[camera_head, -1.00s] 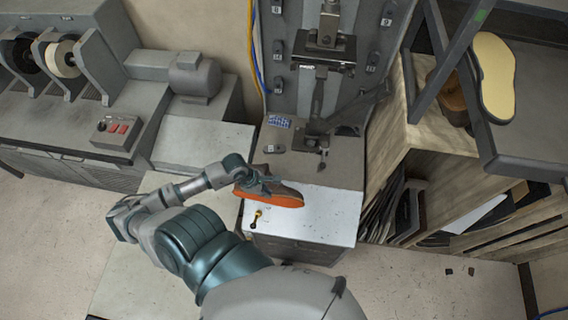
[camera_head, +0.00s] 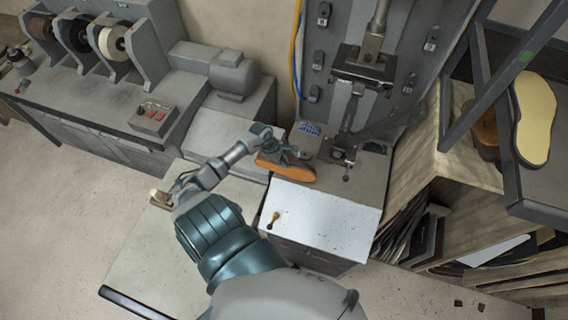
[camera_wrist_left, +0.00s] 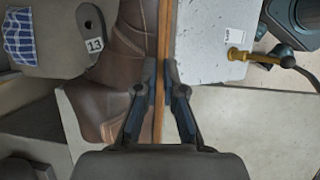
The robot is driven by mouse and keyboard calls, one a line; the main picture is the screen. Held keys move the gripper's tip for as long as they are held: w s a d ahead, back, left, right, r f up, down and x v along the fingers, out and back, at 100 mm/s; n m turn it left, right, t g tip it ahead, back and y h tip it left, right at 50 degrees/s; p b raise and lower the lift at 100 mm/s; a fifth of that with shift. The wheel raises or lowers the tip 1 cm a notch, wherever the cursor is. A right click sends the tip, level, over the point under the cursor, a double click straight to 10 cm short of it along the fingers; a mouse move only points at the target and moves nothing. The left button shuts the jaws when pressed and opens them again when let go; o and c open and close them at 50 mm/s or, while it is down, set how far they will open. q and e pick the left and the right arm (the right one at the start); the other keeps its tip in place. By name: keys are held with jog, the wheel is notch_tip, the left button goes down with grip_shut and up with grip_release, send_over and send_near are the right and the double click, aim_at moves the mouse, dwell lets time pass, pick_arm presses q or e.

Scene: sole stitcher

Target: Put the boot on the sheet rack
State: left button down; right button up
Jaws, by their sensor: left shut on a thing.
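The brown boot (camera_head: 285,166) with an orange-tan sole edge is in my left gripper (camera_head: 281,148), by the back left of a white-topped stand. In the left wrist view the boot (camera_wrist_left: 128,45) fills the upper middle, and my left gripper (camera_wrist_left: 162,75) is shut on its sole edge. The boot's underside is hidden, and I cannot tell whether it touches the surface. The wooden sheet rack (camera_head: 455,215) stands at the right, with upright dark sheets and slanted shelves, apart from the boot. My right gripper is not in view.
The white-topped stand (camera_head: 322,212) carries a small brass-tipped lever. A grey press machine (camera_head: 362,70) rises behind it. A grinder bench (camera_head: 105,85) with a red-button box (camera_head: 153,118) is at the left. A metal shelf holds a yellow sole (camera_head: 535,115) above the rack.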

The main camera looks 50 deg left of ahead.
pick_arm(q)
jog(key=shift+w+f, duration=0.1)
jog(key=shift+f, duration=0.4)
jog(key=shift+d+f, duration=0.2)
jog(key=shift+f, duration=0.05)
jog(key=shift+d, duration=0.15)
jog(key=c, duration=1.3)
grip_release()
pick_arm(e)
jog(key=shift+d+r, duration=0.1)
